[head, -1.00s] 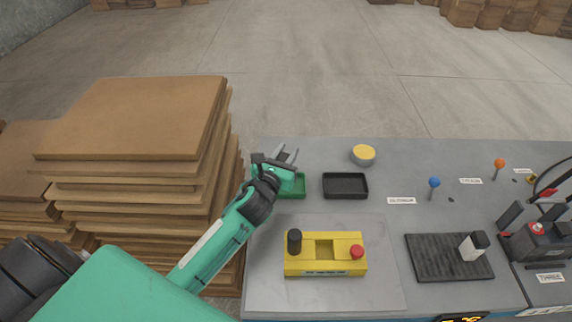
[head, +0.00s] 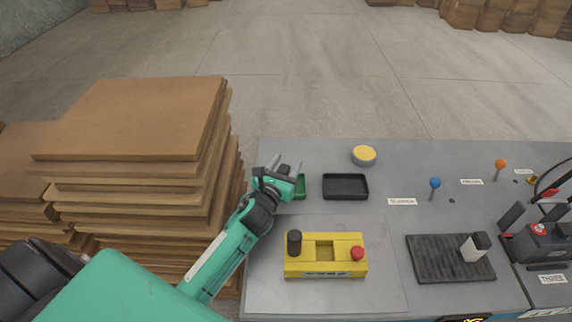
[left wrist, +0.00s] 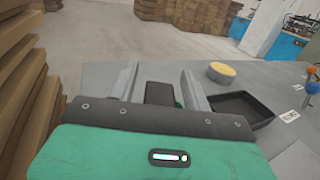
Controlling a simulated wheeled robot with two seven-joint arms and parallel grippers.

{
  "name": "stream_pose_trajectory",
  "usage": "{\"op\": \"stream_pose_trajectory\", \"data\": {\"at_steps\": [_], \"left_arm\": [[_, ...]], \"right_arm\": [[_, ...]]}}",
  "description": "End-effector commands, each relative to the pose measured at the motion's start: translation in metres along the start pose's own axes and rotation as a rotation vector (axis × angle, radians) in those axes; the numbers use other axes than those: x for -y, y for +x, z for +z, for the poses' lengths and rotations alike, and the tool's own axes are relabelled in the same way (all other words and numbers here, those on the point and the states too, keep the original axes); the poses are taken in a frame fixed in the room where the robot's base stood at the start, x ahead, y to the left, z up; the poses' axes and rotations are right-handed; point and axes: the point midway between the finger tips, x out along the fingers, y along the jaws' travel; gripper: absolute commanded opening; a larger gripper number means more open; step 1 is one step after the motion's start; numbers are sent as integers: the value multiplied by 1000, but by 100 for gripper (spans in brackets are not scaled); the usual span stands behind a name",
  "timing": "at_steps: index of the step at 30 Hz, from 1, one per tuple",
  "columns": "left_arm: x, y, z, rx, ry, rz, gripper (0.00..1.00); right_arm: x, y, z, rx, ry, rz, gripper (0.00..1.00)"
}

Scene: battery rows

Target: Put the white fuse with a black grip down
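A white fuse with a black grip (head: 472,252) stands upright on the right part of a black ribbed mat (head: 428,262), in the head view. My right gripper is out of view.
A black tray (head: 345,187) and a yellow-topped round tub (head: 364,155) stand right of the left gripper. A yellow box (head: 300,266) with a black knob and red button is in front. Stacked brown boards (head: 130,120) rise close on the left.

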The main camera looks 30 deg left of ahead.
Motion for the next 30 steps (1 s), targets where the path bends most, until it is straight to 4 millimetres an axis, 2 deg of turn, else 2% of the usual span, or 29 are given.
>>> {"op": "stream_pose_trajectory", "data": {"at_steps": [8,15,24,30], "left_arm": [[0,-5,2,-1,2,0,49],[0,-43,1,-2,1,-1,49],[0,-96,2,-2,1,0,49],[0,-114,2,-1,2,0,49]], "right_arm": [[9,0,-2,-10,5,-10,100],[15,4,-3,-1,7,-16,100],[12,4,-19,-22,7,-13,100],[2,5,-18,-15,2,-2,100]]}}
